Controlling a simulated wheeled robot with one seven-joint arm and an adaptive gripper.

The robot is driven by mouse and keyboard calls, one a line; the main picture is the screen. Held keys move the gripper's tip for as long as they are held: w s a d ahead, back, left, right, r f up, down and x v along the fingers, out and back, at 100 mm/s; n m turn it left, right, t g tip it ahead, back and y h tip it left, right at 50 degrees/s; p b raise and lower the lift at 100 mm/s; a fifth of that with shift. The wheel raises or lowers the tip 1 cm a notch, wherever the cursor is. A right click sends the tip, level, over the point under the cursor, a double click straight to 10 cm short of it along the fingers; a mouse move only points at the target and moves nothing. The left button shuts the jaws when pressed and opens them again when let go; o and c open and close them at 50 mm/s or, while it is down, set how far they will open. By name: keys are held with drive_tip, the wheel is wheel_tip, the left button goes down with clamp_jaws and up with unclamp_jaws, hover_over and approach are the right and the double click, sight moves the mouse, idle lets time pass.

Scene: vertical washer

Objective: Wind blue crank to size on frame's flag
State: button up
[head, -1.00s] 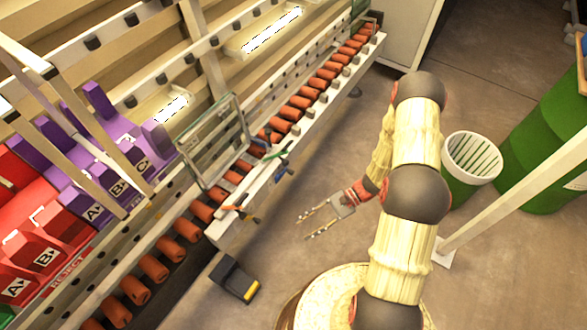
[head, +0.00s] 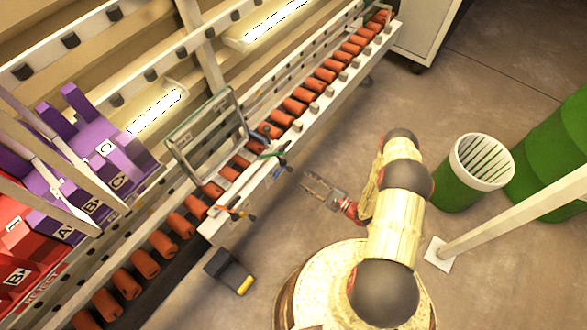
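The glass-paned frame (head: 208,138) stands upright on the roller line at the left centre. An orange part and a dark knob (head: 236,212) sit lower on the same rail. I cannot make out a flag with a size on it. My gripper (head: 308,183) is open and empty, over the floor just right of the blue crank and apart from it.
Orange rollers (head: 182,226) run diagonally along the washer. A dark pedal with a yellow edge (head: 230,272) lies on the floor. Purple racks (head: 105,150) and red racks (head: 22,262) are at left. A green-and-white bin (head: 470,170) and a pale post (head: 515,218) stand at right.

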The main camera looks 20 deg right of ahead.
sight(292, 172)
drive_tip(key=shift+n, duration=0.3)
drive_tip(key=shift+r+b+x, duration=0.15)
drive_tip(key=shift+b+x, duration=0.25)
drive_tip(key=shift+x, duration=1.55)
drive_tip(key=shift+r+b+x, duration=0.15)
drive_tip(key=shift+b+x, duration=0.2)
drive_tip(key=shift+x, duration=1.6)
drive_tip(key=shift+s, duration=0.1)
drive_tip(key=shift+c, duration=0.5)
drive_tip(key=c, duration=0.7)
drive_tip(key=shift+a, duration=0.1)
clamp_jaws()
